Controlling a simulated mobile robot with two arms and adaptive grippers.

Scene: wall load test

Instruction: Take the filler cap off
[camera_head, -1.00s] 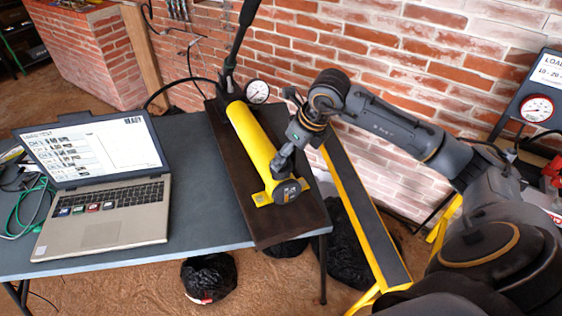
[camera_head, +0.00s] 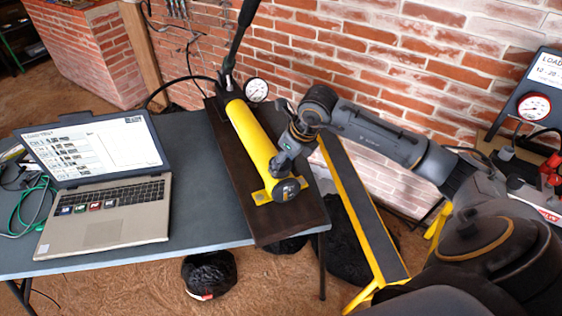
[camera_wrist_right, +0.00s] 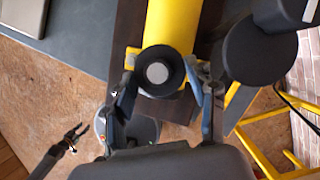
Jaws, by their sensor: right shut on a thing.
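A yellow hand pump (camera_head: 250,138) lies on a dark board on the table, its near end toward me. In the right wrist view the filler cap (camera_wrist_right: 158,72) is a black round ring with a pale grey centre, at the end of the yellow body. My right gripper (camera_wrist_right: 160,88) has one finger on each side of the cap and is shut on it. In the head view this gripper (camera_head: 284,172) is at the pump's near end, and its fingers hide part of the contact. My left gripper (camera_wrist_right: 72,138) shows small over the floor in the wrist view, fingers apart and empty.
An open laptop (camera_head: 105,225) stands on the grey table left of the dark board (camera_head: 290,222). A pressure gauge (camera_head: 256,89) and a dark lever (camera_head: 238,45) are at the pump's far end. A yellow-edged ramp-like frame (camera_head: 365,215) stands right of the table, before the brick wall.

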